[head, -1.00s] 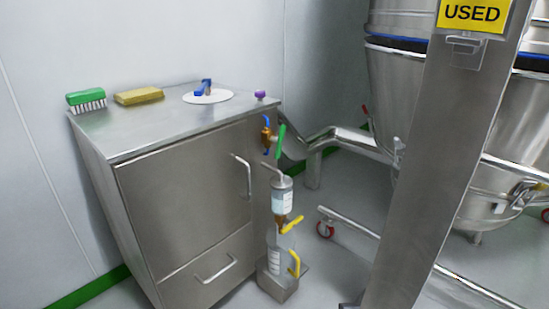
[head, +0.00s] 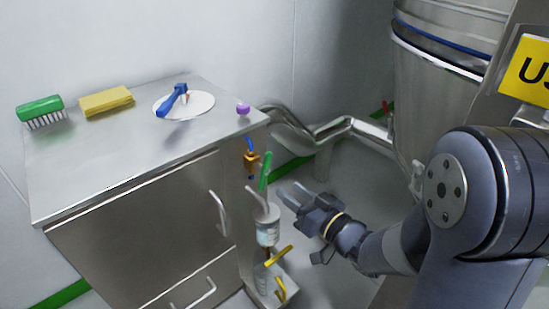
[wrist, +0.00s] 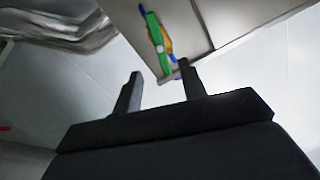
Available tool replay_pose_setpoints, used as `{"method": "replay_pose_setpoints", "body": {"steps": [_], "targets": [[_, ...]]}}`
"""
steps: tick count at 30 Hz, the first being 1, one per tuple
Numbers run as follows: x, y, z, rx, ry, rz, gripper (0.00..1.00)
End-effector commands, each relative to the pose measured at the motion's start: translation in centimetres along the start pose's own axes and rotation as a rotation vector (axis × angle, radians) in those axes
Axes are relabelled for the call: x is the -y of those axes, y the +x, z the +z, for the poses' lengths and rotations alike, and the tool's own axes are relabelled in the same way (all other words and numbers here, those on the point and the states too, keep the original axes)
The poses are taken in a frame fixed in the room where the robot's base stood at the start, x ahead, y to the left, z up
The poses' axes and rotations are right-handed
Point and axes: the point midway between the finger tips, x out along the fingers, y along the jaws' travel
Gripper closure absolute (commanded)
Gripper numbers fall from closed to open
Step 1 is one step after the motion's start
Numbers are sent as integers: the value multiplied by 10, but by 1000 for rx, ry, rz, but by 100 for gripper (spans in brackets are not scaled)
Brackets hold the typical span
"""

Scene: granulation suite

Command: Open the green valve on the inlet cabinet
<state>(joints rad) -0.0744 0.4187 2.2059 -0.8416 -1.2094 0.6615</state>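The green valve handle (head: 265,171) is on the right side of the steel inlet cabinet (head: 130,215), beside a brass fitting (head: 251,159) with blue levers. The handle stands nearly upright, slightly tilted. My gripper (head: 290,193) is just right of the handle, open and empty, its fingers toward the cabinet. In the wrist view the green handle (wrist: 155,40) is ahead of and above the gap between the fingertips (wrist: 161,75), apart from both. The handle's pivot is hard to make out in the head view.
A clear bottle (head: 267,228) and yellow levers (head: 279,256) are below the green handle. A steel pipe (head: 340,128) runs behind, toward the large vessel (head: 435,80).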

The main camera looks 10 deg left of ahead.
Motion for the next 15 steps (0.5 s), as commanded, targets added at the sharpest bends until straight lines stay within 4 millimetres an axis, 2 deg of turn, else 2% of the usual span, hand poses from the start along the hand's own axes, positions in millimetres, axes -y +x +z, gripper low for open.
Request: {"method": "replay_pose_setpoints", "body": {"steps": [5, 15], "targets": [[1, 24, 2, -1, -2, -4, 60], [-1, 85, 2, -1, -1, 2, 60]]}}
